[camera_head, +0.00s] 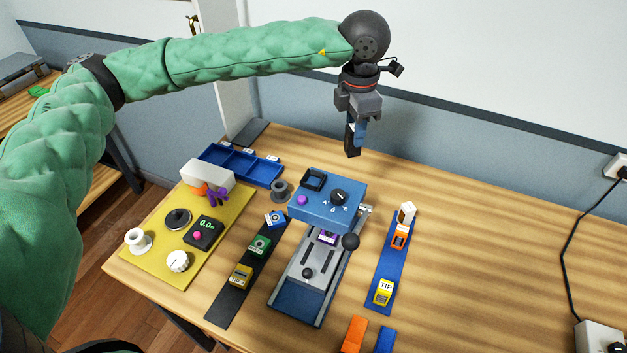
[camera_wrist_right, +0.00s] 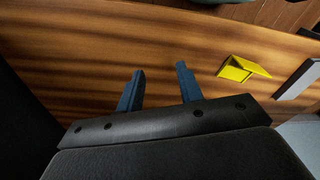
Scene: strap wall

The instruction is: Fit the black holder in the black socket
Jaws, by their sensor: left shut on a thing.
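My left gripper (camera_head: 356,128) is high above the back of the table, fingers pointing down. It is shut on the black holder (camera_head: 352,146), a dark upright block that reaches below the fingertips. The fingers hide part of it. The black socket (camera_head: 313,179) is a square black frame on top of the blue machine (camera_head: 340,212), below and to the left of the held holder. The holder is clear of the socket. My right gripper (camera_wrist_right: 158,90) shows in the right wrist view, its two blue fingers apart with nothing between them.
A yellow mat (camera_head: 150,262) with a display, knobs and a spool lies left. A blue tray (camera_head: 262,175) stands behind it. A black strip (camera_head: 222,305) and a blue strip (camera_head: 388,262) carry small blocks beside the machine. The table's right side (camera_head: 490,270) is mostly clear.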

